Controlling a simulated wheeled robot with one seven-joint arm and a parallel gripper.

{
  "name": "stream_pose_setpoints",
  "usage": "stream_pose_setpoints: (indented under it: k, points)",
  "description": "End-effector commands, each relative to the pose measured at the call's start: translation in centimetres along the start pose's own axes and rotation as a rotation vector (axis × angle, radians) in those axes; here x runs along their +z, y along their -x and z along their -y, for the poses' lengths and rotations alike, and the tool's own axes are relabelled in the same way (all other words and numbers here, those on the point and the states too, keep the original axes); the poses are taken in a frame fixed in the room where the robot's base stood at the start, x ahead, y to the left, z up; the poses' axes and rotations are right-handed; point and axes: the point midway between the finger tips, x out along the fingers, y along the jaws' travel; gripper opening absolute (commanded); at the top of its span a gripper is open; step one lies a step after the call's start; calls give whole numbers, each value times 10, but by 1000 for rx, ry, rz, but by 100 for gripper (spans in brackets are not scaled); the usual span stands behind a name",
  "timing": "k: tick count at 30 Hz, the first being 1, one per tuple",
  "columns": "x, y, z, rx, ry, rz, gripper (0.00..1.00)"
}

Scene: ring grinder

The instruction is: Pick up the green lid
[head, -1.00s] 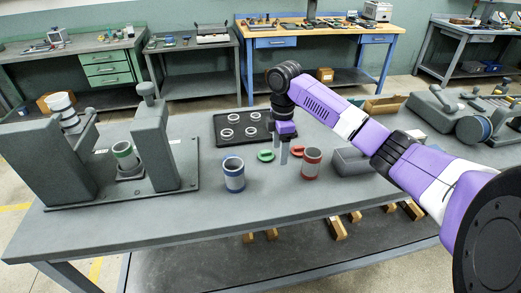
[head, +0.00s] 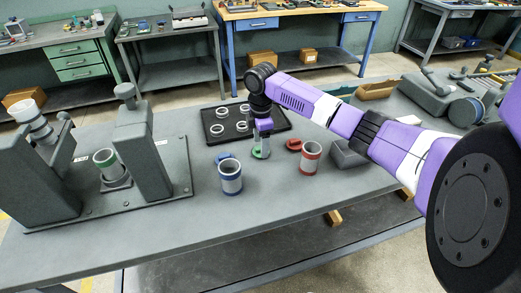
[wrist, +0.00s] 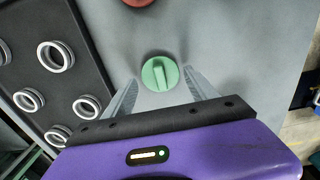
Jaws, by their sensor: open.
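The green lid (head: 261,154) lies on the grey bench between the blue lid (head: 224,157) and the red lid (head: 293,145). In the wrist view the green lid (wrist: 151,74) is a round disc with a raised bar across its top. My gripper (wrist: 163,88) is open, pointing down, with one finger on each side of the lid and a gap on both sides. In the head view my gripper (head: 261,145) is right at the lid and partly covers it. No contact with the lid shows.
A blue-banded cup (head: 231,177) and a red-banded cup (head: 310,157) stand nearby. A dark tray (head: 270,116) with several rings lies behind. A grey fixture (head: 145,155) holding a green-banded cup (head: 107,163) stands left. The front bench area is clear.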

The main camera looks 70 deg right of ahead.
Motion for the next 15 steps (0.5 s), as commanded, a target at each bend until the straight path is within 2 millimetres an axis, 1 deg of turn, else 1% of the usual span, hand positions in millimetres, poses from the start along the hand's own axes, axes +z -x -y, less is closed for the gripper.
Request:
stream_pose_setpoints:
  k: [3,5,12,13,15]
  points:
    - [0,-14,1,-2,0,0,66]
    - [0,-18,1,-1,0,0,66]
    - [0,-20,0,0,0,0,66]
    - [0,-20,0,0,0,0,64]
    - [0,-20,0,0,0,0,51]
